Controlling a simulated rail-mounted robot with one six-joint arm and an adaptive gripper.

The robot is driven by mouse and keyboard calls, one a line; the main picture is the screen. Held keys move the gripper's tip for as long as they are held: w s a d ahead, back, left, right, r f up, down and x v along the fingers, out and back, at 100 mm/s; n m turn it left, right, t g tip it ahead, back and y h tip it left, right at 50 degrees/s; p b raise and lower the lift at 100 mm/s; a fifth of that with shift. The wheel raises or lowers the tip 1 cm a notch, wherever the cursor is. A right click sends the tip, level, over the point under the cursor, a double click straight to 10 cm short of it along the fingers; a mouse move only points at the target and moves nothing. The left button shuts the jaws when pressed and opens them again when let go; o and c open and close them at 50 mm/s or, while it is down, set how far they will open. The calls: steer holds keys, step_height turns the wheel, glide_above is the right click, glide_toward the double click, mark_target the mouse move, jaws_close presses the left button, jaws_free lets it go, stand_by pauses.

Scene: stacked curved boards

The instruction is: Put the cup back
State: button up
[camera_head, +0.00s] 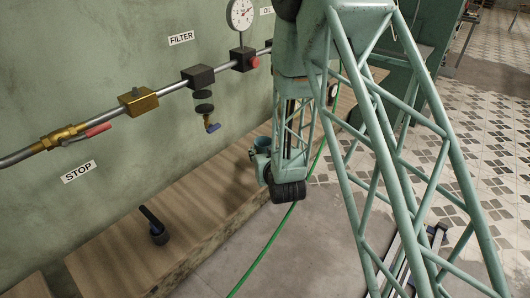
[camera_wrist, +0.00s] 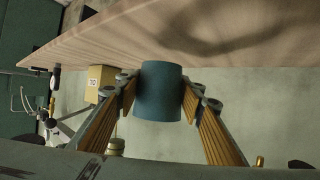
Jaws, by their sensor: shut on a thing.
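In the wrist view a dark teal cup (camera_wrist: 160,92) sits between the two fingers of my gripper (camera_wrist: 160,84), which have ribbed tan inner faces. The gripper is shut on the cup, with a fingertip at each side of it. The wooden bench top (camera_wrist: 110,42) runs close beside the cup along the top of that picture; I cannot tell whether they touch. In the head view my arm reaches down to the edge of the wooden bench (camera_head: 195,200).
A pipe with a brass block (camera_head: 138,101) and a red-handled valve (camera_head: 90,132) runs along the wall above the bench. A blue-handled drain (camera_head: 212,127) hangs down. A black handled object (camera_head: 155,228) stands on the bench. A green hose (camera_head: 262,250) crosses the floor. A box (camera_wrist: 98,84) shows left.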

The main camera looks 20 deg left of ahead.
mark_target(266, 145)
steer(key=w, duration=0.2)
steer(key=w+a, duration=0.1)
steer(key=w, duration=0.1)
steer(key=shift+w+f, duration=0.2)
steer(key=shift+w, duration=0.2)
steer(key=shift+f, duration=0.1)
steer(key=shift+f+b, duration=0.75)
steer(key=shift+f, duration=0.9)
steer(key=shift+f, duration=0.2)
steer(key=o, duration=0.9)
steer(key=shift+o, duration=0.2)
steer(key=shift+r, duration=0.25)
steer(key=p+v, duration=0.1)
steer(key=v, duration=1.1)
steer(key=shift+s+a+f, duration=0.1)
